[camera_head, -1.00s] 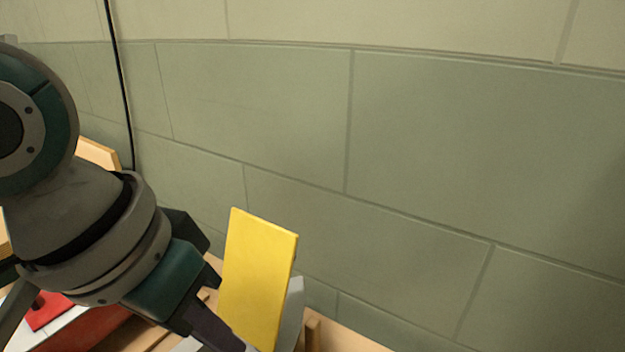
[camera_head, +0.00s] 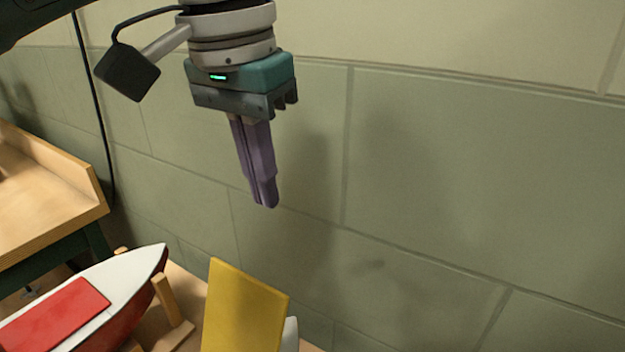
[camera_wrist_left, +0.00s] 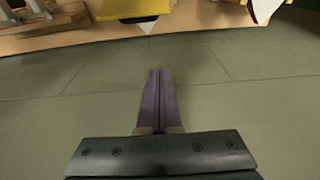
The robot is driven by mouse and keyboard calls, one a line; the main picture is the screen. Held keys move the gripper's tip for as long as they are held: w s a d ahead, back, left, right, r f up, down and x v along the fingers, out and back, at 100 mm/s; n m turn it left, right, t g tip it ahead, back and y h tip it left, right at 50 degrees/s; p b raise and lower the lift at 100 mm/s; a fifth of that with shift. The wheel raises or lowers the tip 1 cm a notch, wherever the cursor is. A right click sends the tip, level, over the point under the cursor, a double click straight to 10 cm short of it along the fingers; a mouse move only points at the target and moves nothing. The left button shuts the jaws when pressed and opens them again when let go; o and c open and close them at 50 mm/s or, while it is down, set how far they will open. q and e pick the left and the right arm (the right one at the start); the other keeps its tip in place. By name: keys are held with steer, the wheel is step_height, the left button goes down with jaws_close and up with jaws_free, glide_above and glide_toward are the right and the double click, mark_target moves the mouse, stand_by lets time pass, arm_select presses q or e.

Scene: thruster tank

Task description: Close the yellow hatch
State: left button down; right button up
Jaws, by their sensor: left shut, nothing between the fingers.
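The yellow hatch (camera_head: 243,308) stands raised as a flat upright panel at the bottom middle of the head view. Its lower edge is cut off by the frame. It also shows in the left wrist view as a yellow strip (camera_wrist_left: 150,13) at the top edge. My left gripper (camera_head: 267,203) points down, above the hatch in the picture and apart from it. Its purple fingers are together with nothing between them, as they also show in the left wrist view (camera_wrist_left: 158,75). My right gripper is not in view.
A red and white boat (camera_head: 120,290) sits on a wooden stand (camera_head: 165,337) left of the hatch. A wooden table (camera_head: 50,205) is at the far left. A green-grey block wall (camera_head: 450,200) rises behind. A white piece (camera_head: 290,335) shows behind the hatch.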

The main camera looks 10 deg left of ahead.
mark_target(249, 333)
arm_select(q)
step_height(249, 333, down, 9)
steer(key=s+p, duration=0.2)
steer(key=s, duration=0.1)
steer(key=shift+a+r, duration=0.2)
steer(key=shift+a, duration=0.25)
steer(key=shift+r, duration=0.1)
